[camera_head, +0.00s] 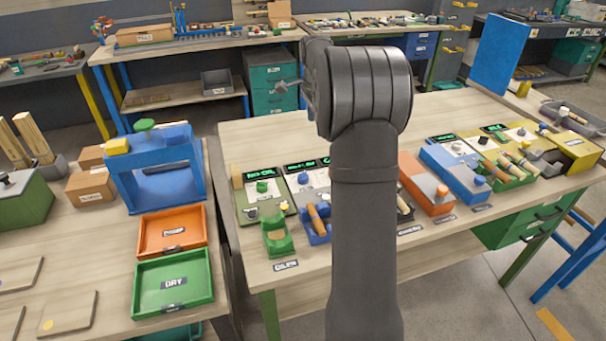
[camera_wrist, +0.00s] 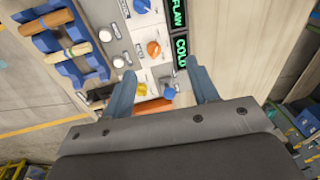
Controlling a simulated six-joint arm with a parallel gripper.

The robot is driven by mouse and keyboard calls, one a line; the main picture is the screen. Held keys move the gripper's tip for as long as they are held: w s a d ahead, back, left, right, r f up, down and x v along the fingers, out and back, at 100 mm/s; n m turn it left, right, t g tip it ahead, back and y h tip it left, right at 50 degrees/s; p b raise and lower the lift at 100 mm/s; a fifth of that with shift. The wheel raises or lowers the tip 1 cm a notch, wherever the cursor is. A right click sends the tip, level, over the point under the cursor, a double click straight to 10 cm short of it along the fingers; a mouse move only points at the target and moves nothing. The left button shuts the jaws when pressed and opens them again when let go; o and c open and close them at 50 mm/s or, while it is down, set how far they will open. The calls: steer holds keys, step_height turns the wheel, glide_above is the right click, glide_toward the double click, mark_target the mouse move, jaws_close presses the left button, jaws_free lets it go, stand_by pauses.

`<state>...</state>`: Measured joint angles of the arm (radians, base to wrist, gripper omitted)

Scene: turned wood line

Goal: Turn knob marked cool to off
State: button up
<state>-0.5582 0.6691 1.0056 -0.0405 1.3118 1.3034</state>
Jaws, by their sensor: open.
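In the wrist view, my gripper (camera_wrist: 161,70) is open, with its two blue-grey fingers apart over a control panel (camera_wrist: 136,48). A yellow knob (camera_wrist: 141,90) and a blue knob (camera_wrist: 169,94) show between the fingers. An orange knob (camera_wrist: 153,48) sits just beyond the fingertips, and another blue knob (camera_wrist: 142,5) is at the top edge. A lit green display reads COLD (camera_wrist: 181,48). The small knob labels are too small to read, so I cannot tell which knob is marked cool. In the head view, my arm hides part of the panel row.
White buttons (camera_wrist: 118,62) sit beside the knobs. Blue holders with wooden handles (camera_wrist: 74,50) stand at the left of the wrist view. In the head view, a green tray (camera_head: 148,292) and an orange tray (camera_head: 150,237) are on the left bench. Bare wood (camera_head: 262,138) lies behind the panels.

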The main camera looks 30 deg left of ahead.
mark_target(303, 173)
steer(key=shift+n+g+h, duration=0.3)
steer(key=shift+g, duration=0.6)
steer(key=a+f, duration=0.1)
steer(key=f, duration=0.5)
steer(key=s+a+f, duration=0.1)
steer(key=f, duration=0.5)
steer(key=s+f, duration=0.1)
steer(key=f, duration=0.5)
steer(key=shift+s+a+f, duration=0.2)
steer(key=shift+a+f, duration=0.2)
steer(key=c, duration=1)
